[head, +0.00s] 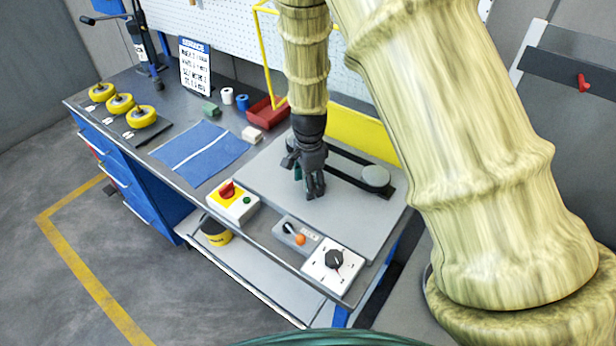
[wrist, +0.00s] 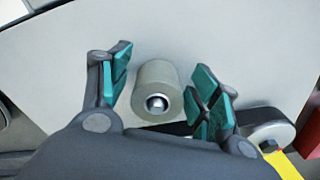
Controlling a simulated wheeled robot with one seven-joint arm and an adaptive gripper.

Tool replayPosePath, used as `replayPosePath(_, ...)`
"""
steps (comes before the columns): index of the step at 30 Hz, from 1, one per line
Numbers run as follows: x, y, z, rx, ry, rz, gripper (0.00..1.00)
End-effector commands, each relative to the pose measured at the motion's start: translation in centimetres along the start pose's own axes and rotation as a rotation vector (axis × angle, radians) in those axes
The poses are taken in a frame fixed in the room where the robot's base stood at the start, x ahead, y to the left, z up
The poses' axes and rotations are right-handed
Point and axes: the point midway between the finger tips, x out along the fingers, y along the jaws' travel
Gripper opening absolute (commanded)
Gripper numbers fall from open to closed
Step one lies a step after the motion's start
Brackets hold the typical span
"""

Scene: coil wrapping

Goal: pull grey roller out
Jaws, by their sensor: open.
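The grey roller (wrist: 155,78) shows in the wrist view as a short grey-beige cylinder with a metal pin at its near end. My gripper (wrist: 162,92) is open, with its teal-padded fingers on either side of the roller; gaps show on both sides, wider on the left. In the head view my gripper (head: 314,190) points down over the grey plate of the machine, and it hides the roller there.
A round grey disc (head: 375,176) sits on a dark bar to the right of my gripper. A red bin (head: 267,113) and yellow frame stand behind.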

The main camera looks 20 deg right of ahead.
Motion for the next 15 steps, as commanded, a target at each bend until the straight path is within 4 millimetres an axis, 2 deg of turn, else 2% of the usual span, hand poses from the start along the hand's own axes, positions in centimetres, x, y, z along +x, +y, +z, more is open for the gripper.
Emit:
replayPosePath(7,0.06,0.01,-0.02,0.000,0.000,0.000,0.62)
replayPosePath(8,0.06,0.02,-0.03,0.000,0.000,0.000,0.58)
replayPosePath(15,0.06,0.02,-0.02,0.000,0.000,0.000,0.15)
